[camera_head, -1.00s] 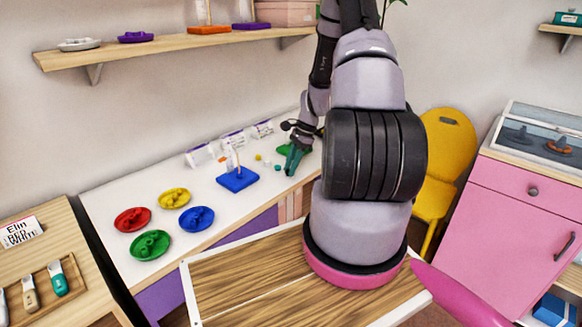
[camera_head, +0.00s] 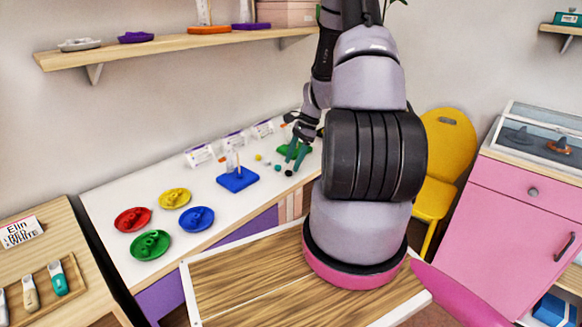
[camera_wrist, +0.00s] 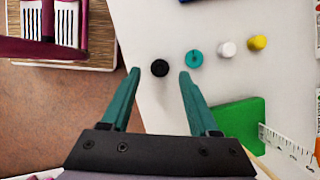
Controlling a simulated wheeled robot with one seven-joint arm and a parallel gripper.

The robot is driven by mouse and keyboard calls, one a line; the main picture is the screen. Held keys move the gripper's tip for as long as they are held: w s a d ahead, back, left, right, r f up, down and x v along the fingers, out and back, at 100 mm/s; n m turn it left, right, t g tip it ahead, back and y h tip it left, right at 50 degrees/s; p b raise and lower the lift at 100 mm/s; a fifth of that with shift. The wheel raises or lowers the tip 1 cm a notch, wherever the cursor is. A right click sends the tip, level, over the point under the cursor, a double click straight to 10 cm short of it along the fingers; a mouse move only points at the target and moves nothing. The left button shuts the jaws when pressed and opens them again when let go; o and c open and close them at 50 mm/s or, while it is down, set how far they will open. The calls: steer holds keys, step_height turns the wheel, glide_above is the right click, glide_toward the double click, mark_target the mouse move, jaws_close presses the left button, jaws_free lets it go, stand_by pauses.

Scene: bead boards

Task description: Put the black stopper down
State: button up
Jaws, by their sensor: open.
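The black stopper (camera_wrist: 160,68) stands on the white table, at the near-edge end of a row of stoppers. In the head view it shows as a small dark dot (camera_head: 289,173) just under the fingertips. My gripper (camera_wrist: 160,75) is open, with its two teal fingers spread on either side of the stopper in the wrist view and a gap on both sides. In the head view my gripper (camera_head: 296,160) hovers by the green board. The teal stopper (camera_wrist: 194,58) is beside the right fingertip, with the white stopper (camera_wrist: 227,48) and yellow stopper (camera_wrist: 257,42) beyond.
The green board (camera_wrist: 236,122) lies close to the right finger, with a white ruled strip (camera_wrist: 288,145) beside it. The blue board (camera_head: 238,181) with upright pegs stands to the left. Several coloured dishes, such as the red one (camera_head: 132,220), sit further left. The table edge is close.

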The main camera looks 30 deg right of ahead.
steer(key=v, duration=1)
steer(key=a+r+n+t+h, duration=0.1)
steer(key=a+r+n, duration=0.35)
steer(key=r, duration=0.65)
steer(key=s+a+r+n+t, duration=0.3)
steer(key=s+a+r, duration=0.4)
steer(key=s+r, duration=0.3)
steer(key=s+a+r+n+t+h, duration=0.1)
steer(key=s+a+r+n+t, duration=0.2)
steer(key=s+a+r+n, duration=0.3)
steer(key=s+a+r, duration=0.1)
steer(key=s+r, duration=0.2)
steer(key=r, duration=0.1)
steer(key=shift+s+a+r, duration=0.2)
steer(key=shift+s, duration=0.15)
